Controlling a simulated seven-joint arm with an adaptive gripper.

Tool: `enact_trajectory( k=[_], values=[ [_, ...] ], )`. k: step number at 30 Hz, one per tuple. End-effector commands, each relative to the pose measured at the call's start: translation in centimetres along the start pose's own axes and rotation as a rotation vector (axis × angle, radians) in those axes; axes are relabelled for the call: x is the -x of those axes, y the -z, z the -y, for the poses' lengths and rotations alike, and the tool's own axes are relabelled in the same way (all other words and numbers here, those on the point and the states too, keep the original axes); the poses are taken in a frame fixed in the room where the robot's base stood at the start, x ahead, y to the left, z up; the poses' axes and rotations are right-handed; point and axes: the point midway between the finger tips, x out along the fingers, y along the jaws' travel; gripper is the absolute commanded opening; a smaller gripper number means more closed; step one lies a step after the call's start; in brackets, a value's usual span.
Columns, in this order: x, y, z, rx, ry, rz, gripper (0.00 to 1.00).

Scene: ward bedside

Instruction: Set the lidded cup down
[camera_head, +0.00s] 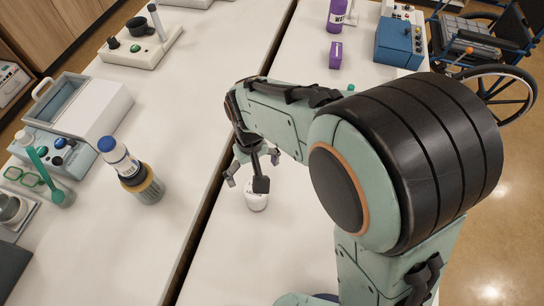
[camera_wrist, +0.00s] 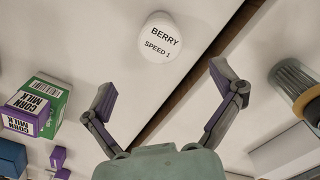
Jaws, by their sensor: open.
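The lidded cup (camera_head: 256,200) is white and stands upright on the right white table, near the gap between the tables. In the wrist view its round top (camera_wrist: 160,38) reads "BERRY SPEED 1". My gripper (camera_head: 250,176) is just above and beside the cup in the head view, partly covering it. In the wrist view my gripper (camera_wrist: 163,82) has its two fingers spread wide, with nothing between them. The cup lies beyond the fingertips there and appears apart from them.
A dark gap runs between the two tables. A bottle in a ribbed holder (camera_head: 147,187) and a grey-white box (camera_head: 95,105) stand on the left table. A purple bottle (camera_head: 341,14), purple box (camera_head: 335,55) and blue box (camera_head: 398,43) stand farther back. A wheelchair (camera_head: 490,65) is at right.

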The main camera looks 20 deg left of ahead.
Motion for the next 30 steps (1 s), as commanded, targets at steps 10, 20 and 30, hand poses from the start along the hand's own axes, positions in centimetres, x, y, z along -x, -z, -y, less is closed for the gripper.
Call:
enact_trajectory(
  k=[10, 20, 30],
  values=[
    [1.5, -1.2, -1.4, -0.048, 0.003, -0.005, 0.92],
    [8.7, -16.7, -7.2, -0.492, 0.041, -0.017, 0.92],
    [9.0, -23.2, -5.5, -0.682, 0.061, -0.020, 0.92]
  ],
)
